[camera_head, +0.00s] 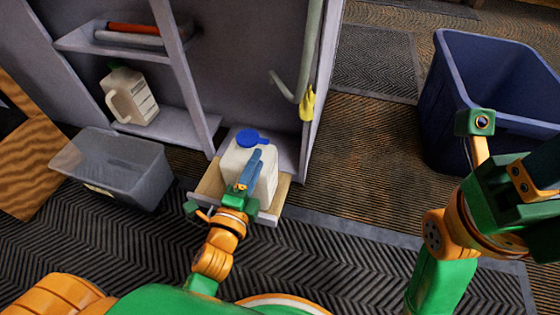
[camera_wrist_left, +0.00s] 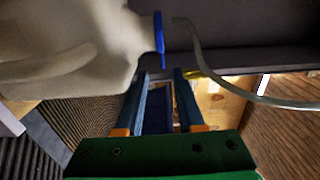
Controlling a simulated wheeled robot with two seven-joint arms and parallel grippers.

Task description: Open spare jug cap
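A white jug with a blue cap (camera_head: 248,138) stands on a small wooden pull-out shelf (camera_head: 211,186) at the cabinet's foot. In the left wrist view the jug (camera_wrist_left: 70,40) lies sideways at upper left, its blue cap (camera_wrist_left: 158,38) edge-on just past the fingertips. My left gripper (camera_head: 247,168) is in front of the jug and hides part of it. Its two blue fingers (camera_wrist_left: 162,76) are apart with nothing between them. A second pale jug (camera_head: 133,97) with a dark green cap stands on the cabinet shelf. My right arm is at the right; its fingers are not seen.
A clear grey bin (camera_head: 112,172) stands on the floor left of the pull-out shelf. A pale hose (camera_head: 307,50) and a yellow item (camera_head: 307,104) hang at the cabinet's right side. A large blue bin (camera_head: 440,100) stands at the right. Floor between cabinet and blue bin is clear.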

